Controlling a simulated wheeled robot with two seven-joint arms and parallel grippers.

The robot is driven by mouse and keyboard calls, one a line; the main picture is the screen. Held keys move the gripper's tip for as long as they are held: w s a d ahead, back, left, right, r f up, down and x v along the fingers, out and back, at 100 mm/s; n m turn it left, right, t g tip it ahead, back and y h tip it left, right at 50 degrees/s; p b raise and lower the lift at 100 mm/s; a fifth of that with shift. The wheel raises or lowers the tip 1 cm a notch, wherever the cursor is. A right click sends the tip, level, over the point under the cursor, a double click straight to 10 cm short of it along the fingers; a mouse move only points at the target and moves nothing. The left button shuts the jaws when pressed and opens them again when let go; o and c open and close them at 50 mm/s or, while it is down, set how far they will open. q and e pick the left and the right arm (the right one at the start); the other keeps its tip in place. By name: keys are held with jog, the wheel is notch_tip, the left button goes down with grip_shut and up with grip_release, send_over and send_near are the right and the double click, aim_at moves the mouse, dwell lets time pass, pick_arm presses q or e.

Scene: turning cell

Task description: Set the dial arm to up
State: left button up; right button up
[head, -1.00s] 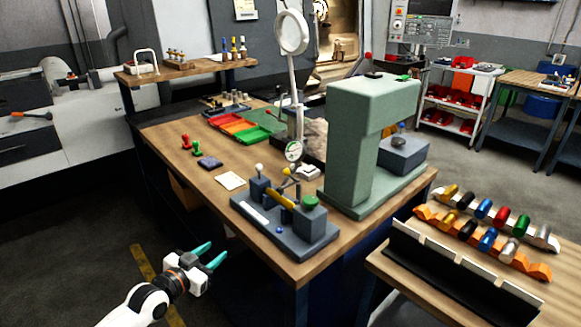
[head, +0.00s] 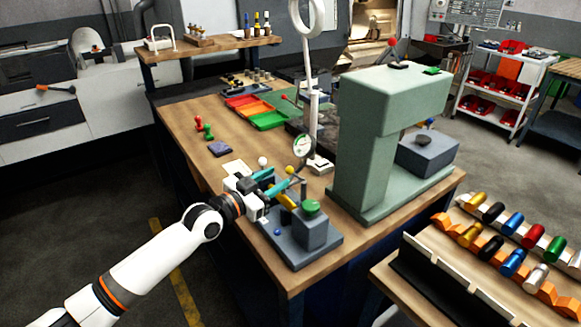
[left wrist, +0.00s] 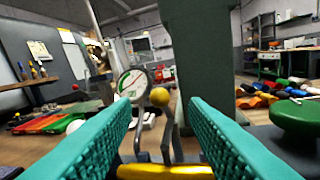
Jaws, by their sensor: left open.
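In the left wrist view, the ball and rods appear ahead between the fingers (left wrist: 165,125), with no grip visible. A yellow bar (left wrist: 165,171) crosses low. My right gripper is out of view.
A green knob (head: 312,207) tops the fixture's right block. The tall green press (head: 362,140) stands right behind the fixture. Coloured trays (head: 255,108) lie farther back.

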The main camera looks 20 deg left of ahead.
aim_at(287, 172)
pick_arm(q)
jog(key=x, duration=0.5)
jog(key=shift+w+d, duration=0.1)
jog(key=shift+w, duration=0.2)
jog(key=shift+w+d, duration=0.15)
jog(key=shift+w, duration=0.15)
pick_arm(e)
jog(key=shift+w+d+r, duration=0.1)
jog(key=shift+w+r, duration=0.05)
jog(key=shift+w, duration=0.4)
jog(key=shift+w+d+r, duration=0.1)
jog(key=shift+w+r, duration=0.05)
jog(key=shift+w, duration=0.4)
pick_arm(q)
jog(key=shift+c, duration=0.5)
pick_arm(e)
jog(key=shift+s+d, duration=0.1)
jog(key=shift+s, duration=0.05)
pick_arm(q)
grip_shut()
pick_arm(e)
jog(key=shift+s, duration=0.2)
